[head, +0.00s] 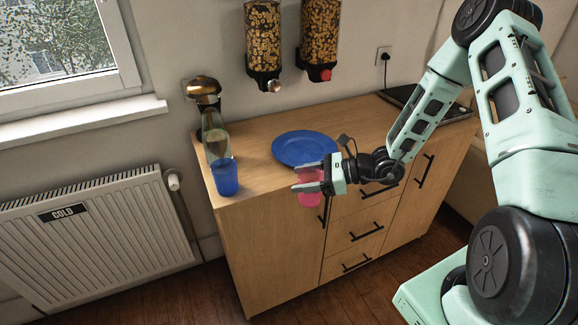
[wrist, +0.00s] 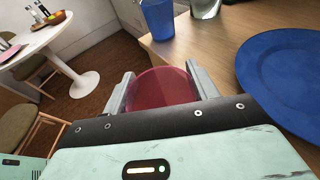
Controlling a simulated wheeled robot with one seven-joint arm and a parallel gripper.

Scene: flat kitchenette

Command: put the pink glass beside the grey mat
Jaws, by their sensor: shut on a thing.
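My gripper (head: 299,178) is shut on the pink glass (head: 311,200), with one finger on each side of it. The glass is held in front of the cabinet's front edge, near the blue plate. In the wrist view the pink glass (wrist: 162,88) fills the space between the two fingers (wrist: 160,85), and its lower part is hidden by the gripper body. I cannot make out a grey mat in either view.
A blue plate (head: 304,149) lies on the wooden cabinet top (head: 256,178). A blue glass (head: 225,178) and a clear bottle (head: 215,140) stand at its left end. Cereal dispensers (head: 263,40) hang above. A white round table (wrist: 40,38) shows in the wrist view.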

